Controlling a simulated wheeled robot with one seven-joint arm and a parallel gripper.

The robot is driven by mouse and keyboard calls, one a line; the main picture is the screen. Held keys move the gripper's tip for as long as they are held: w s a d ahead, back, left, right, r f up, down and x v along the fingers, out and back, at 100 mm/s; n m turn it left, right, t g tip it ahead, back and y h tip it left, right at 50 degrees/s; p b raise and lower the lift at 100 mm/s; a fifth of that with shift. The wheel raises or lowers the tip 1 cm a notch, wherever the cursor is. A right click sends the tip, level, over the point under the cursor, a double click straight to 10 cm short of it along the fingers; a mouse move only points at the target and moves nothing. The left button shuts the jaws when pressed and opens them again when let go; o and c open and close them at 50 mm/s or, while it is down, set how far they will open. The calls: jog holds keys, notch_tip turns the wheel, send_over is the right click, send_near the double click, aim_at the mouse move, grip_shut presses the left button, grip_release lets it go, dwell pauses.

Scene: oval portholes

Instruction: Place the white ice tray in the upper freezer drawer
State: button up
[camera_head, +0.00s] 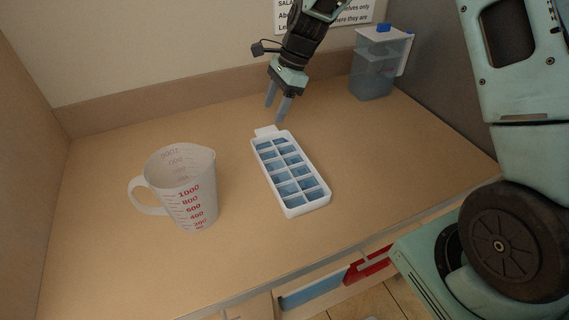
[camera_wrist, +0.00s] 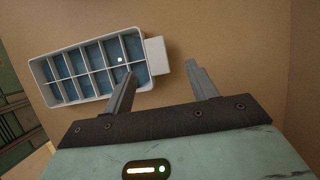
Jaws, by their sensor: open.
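The white ice tray (camera_head: 308,210) lies flat on the tan countertop, its two rows of compartments showing blue. Its short tab points toward the back wall. My gripper (camera_head: 274,117) is open and empty, just behind and above the tab end. In the wrist view the open fingers (camera_wrist: 162,68) are apart near the tab of the ice tray (camera_wrist: 156,57), with one finger close to the tray's end. Whether a finger touches the tray I cannot tell. Below the counter's front edge an opening with blue and red items (camera_head: 320,288) shows partly; I cannot tell whether it is the freezer drawer.
A clear measuring jug (camera_head: 185,190) with red marks stands left of the tray. A lidded pitcher (camera_head: 378,68) with a blue cap stands at the back right corner. Walls close the left, back and right. The counter (camera_head: 110,270) is clear at the front left.

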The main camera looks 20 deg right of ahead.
aim_at(267, 130)
jog(key=shift+s+p+x, duration=0.15)
jog(key=shift+p+x, duration=0.25)
jog(key=shift+x, duration=1.15)
jog(key=shift+s+p+x, duration=0.15)
jog(key=shift+p+x, duration=0.25)
jog(key=shift+x, duration=1.1)
grip_shut()
jog(key=shift+r, duration=0.1)
